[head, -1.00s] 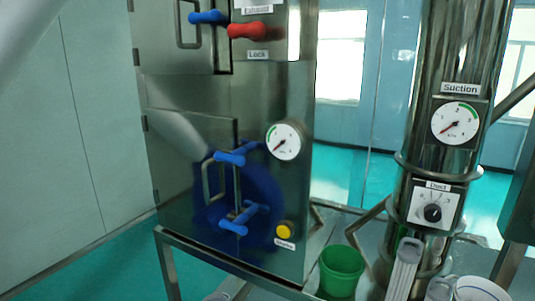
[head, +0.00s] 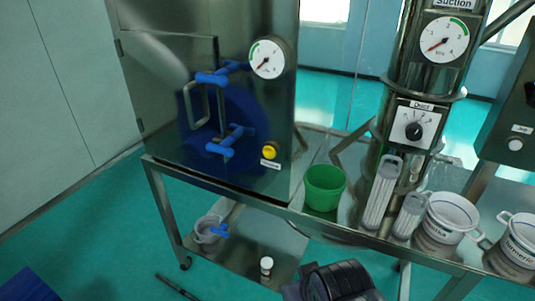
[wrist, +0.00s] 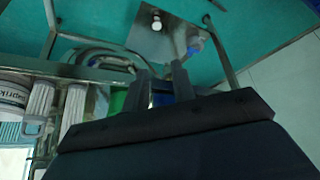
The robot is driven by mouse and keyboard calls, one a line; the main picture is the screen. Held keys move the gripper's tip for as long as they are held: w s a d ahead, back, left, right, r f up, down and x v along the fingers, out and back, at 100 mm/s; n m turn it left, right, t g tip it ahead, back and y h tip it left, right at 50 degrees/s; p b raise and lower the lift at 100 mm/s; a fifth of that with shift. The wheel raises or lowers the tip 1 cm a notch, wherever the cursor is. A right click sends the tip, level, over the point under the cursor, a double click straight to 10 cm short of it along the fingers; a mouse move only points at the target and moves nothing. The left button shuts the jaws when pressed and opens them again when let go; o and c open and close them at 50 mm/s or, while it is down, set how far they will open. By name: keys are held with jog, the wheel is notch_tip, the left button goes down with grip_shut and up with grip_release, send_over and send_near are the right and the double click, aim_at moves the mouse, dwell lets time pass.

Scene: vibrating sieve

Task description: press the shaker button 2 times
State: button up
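A round yellow button (head: 269,152) sits low on the right side of the steel cabinet front (head: 180,100). A small label lies under it, too blurred to read surely. A second button, pale and round (head: 515,145), is on a dark panel at the right edge, under a label that looks like "Jog". My gripper (wrist: 160,72) shows in the wrist view with its two dark fingers apart and nothing clearly held between them. It is below and away from the yellow button. In the head view only a dark part of my arm shows at the bottom; the fingertips cannot be made out.
A green bucket (head: 324,187), clear scoops and labelled white tubs (head: 450,217) stand on the bench to the right. A steel lower shelf (head: 245,250) holds a grey jug and small bottle. The left floor is mostly clear.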

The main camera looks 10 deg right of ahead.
grip_shut()
dwell(1.4)
